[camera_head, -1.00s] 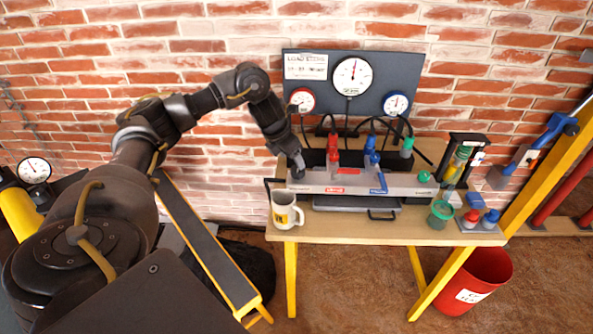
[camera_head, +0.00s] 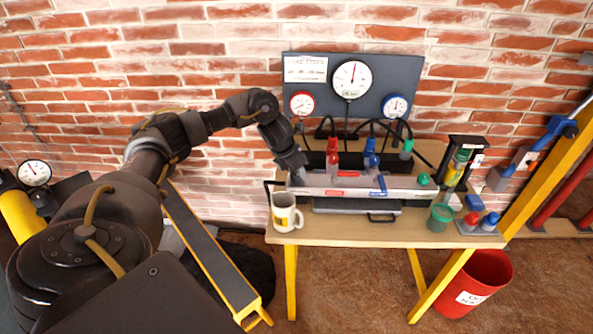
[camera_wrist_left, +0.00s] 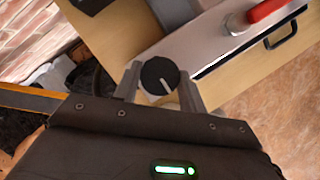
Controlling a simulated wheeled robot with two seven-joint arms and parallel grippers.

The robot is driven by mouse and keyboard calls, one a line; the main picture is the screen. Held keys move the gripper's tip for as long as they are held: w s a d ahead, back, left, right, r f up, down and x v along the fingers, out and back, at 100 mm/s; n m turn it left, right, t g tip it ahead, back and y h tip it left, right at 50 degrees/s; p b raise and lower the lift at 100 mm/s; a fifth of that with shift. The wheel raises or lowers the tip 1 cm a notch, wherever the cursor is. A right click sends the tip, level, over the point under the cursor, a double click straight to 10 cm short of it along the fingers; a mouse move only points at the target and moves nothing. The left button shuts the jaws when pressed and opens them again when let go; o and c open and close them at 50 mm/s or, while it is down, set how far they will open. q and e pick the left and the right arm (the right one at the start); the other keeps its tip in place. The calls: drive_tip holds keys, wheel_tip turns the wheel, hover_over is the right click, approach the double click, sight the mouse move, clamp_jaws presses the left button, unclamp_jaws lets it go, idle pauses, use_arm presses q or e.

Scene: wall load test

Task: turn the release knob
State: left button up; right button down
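A round black knob (camera_wrist_left: 160,76) with a white pointer line shows in the left wrist view, near the left end of a light grey bar (camera_head: 400,185) on the bench. The line points toward the lower right of that view. My left gripper (camera_wrist_left: 160,84) has one finger on each side of the knob, close to its rim. I cannot tell whether the fingers touch it. In the head view, my left gripper (camera_head: 297,178) is over the bar's left end and hides the knob. My right gripper is not in view.
A mug (camera_head: 286,212) stands in front of the bar's left end. Red (camera_head: 332,154) and blue (camera_head: 370,152) fittings rise behind the bar. A gauge panel (camera_head: 378,85) stands at the wall.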

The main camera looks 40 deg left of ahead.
use_arm(q)
drive_tip(key=shift+c, duration=1.3)
drive_tip(key=shift+r+n+y+p, duration=0.2)
drive_tip(key=shift+n+y+p, duration=0.1)
drive_tip(key=shift+n+p, duration=0.6)
drive_tip(key=n+y+p, duration=0.1)
drive_tip(key=n+p, duration=0.2)
drive_tip(key=p, duration=0.1)
drive_tip(key=n+g+y+p, duration=0.1)
drive_tip(key=n+p, duration=0.3)
drive_tip(key=n+y+p, duration=0.1)
drive_tip(key=n+p, duration=0.2)
drive_tip(key=p, duration=0.1)
drive_tip(key=shift+w+d+r+n+g+y, duration=0.1)
drive_tip(key=shift+w+d+n+g+y, duration=0.05)
drive_tip(key=shift+d+n+g+y, duration=0.2)
drive_tip(key=n+g+p, duration=0.1)
drive_tip(key=n+p, duration=0.2)
drive_tip(key=shift+w+y, duration=0.1)
drive_tip(key=shift+y, duration=0.15)
drive_tip(key=shift+f+n+g+p, duration=0.25)
drive_tip(key=shift+n+g+p, duration=0.3)
drive_tip(key=shift+n, duration=0.6)
